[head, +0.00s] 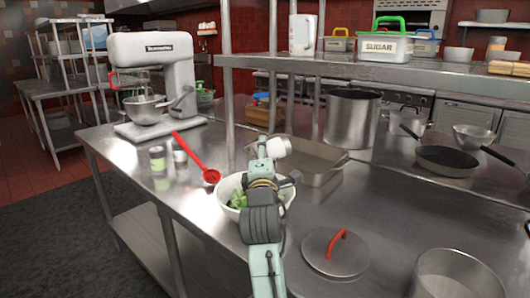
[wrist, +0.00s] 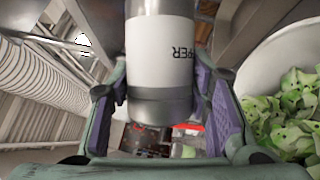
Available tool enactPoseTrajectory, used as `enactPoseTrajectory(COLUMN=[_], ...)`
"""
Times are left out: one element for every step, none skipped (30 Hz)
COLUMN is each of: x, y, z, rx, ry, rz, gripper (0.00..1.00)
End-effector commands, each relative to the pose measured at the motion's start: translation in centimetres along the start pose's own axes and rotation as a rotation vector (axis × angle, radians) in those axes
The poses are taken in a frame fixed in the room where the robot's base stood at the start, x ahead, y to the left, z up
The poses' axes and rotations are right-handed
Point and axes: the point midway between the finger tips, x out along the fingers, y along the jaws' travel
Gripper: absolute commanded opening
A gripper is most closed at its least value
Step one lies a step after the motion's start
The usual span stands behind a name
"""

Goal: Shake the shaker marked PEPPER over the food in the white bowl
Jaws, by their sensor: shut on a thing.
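The PEPPER shaker (wrist: 158,50) has a white label and grey metal ends. Its label partly reads "PER" in the wrist view, and the lettering looks upside down. My gripper (wrist: 162,85) is shut on it, with purple pads on both sides. In the head view the shaker (head: 279,147) shows as a pale cylinder, tilted, at the end of my gripper (head: 268,160). The white bowl (head: 226,186) holds chopped green food (head: 238,199). My gripper is above the bowl's far right side in the picture and partly hides it. The bowl (wrist: 270,65) is at right in the wrist view.
Two small shakers or jars (head: 157,158) stand left of the bowl, near a red spoon (head: 192,155). A metal tray (head: 318,178) and a large pot (head: 351,118) are behind. A lid with a red handle (head: 335,252) lies right. A stand mixer (head: 155,75) is back left.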

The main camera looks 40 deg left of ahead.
Motion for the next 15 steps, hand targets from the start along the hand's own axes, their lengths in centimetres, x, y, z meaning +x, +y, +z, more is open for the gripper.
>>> enactPoseTrajectory(x=[-0.2, -0.3, -0.3, -0.3, -0.3, -0.3, -0.3, -0.3, -0.3, -0.3, -0.3, -0.2, -0.2, -0.1, 0.0], y=[-1.3, -1.7, -1.9, -2.0, -1.9, -1.7, -1.7, -1.7, -1.7, -1.7, -1.6, -1.4, -1.1, -0.7, -0.1], z=[-0.1, -0.2, -0.3, -0.3, -0.3, -0.3, -0.3, -0.3, -0.3, -0.3, -0.3, -0.2, -0.1, -0.1, 0.1], rx=[-0.002, -0.002, -0.001, -0.001, 0.000, 0.000, 0.000, 0.000, 0.000, 0.000, 0.000, 0.000, 0.000, 0.000, -0.001], ry=[-0.002, -0.001, -0.001, -0.001, -0.001, -0.001, -0.001, -0.001, -0.001, -0.001, -0.001, -0.001, -0.001, -0.002, -0.002], rz=[-0.002, -0.002, 0.000, 0.000, 0.001, 0.002, 0.002, 0.002, 0.002, 0.002, 0.002, 0.002, 0.002, 0.002, 0.002], gripper=[0.11, 0.11, 0.11, 0.11, 0.11, 0.11, 0.11, 0.11, 0.11, 0.11, 0.11, 0.11, 0.11, 0.11, 0.11])
